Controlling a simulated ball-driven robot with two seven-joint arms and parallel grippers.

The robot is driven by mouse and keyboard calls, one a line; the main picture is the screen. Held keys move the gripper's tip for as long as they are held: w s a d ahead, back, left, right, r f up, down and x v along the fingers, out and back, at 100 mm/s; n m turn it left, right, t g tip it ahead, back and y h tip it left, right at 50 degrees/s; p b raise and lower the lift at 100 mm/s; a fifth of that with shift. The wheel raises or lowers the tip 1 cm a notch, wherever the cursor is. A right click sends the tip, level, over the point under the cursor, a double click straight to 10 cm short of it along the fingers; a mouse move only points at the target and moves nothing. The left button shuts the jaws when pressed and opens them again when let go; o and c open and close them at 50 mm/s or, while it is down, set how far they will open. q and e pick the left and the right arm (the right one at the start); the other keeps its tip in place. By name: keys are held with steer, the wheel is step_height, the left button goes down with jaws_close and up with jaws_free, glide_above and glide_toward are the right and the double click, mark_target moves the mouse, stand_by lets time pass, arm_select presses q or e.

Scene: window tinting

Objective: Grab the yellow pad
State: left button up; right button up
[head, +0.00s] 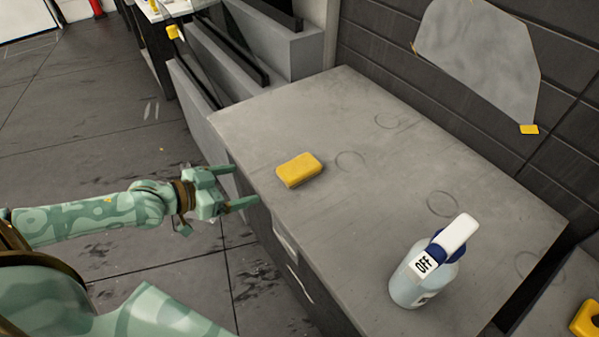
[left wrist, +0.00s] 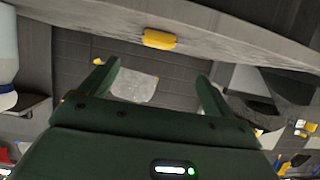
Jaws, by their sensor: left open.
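The yellow pad (head: 300,169) lies flat on the grey cabinet top, near its left edge, in the head view. It also shows in the left wrist view (left wrist: 160,39), ahead of the fingers and near the top centre. My left gripper (head: 246,186) is open and empty. It is just off the cabinet's left edge, to the left of the pad and apart from it. Its two fingers (left wrist: 158,82) are spread wide in the left wrist view. My right gripper is not seen.
Faint rings mark the bare top around the pad. A dark panelled wall (head: 385,45) with a grey sheet (head: 480,58) stands behind. Another yellow item (head: 585,320) is at bottom right.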

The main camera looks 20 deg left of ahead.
mark_target(281, 175)
arm_select(q)
steer(key=b+x, duration=0.3)
steer(key=x, duration=0.6)
steer(key=shift+f, duration=0.2)
steer(key=b+x, duration=0.2)
steer(key=x, duration=0.3)
steer(key=shift+w+d, duration=0.3)
steer(key=shift+c, duration=0.6)
steer(key=c, duration=1)
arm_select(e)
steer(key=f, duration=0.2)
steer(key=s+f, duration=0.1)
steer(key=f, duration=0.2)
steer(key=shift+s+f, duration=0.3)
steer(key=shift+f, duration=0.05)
